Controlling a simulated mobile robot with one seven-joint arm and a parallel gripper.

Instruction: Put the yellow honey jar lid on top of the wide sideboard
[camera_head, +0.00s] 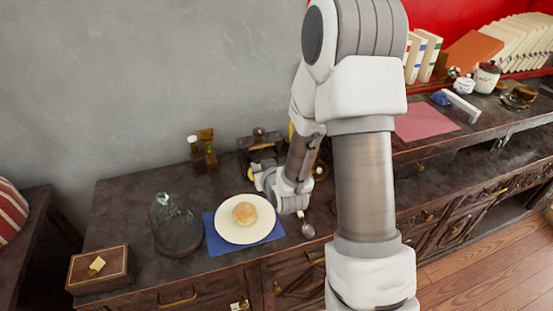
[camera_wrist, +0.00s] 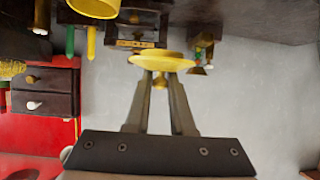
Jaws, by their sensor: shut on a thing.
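The yellow lid (camera_wrist: 162,62) is a shallow round piece with a small knob, seen close up in the wrist view. My gripper (camera_wrist: 160,74) is shut on it by the knob, with the fingertips just against its underside as pictured. The wide sideboard (camera_head: 120,215) is dark wood with drawers, along the grey wall in the head view. There my gripper (camera_head: 264,180) is over the sideboard, near the plate's right side; my own arm hides much of this area. I cannot tell the lid's exact height above the top.
A white plate (camera_head: 233,232) with a bun (camera_head: 244,213) sits on a blue mat (camera_head: 212,246). A glass dome (camera_head: 176,230), wooden box (camera_head: 98,284), bottles (camera_head: 211,158) and spoon (camera_head: 308,230) stand or lie around. The sideboard's left back is clear.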

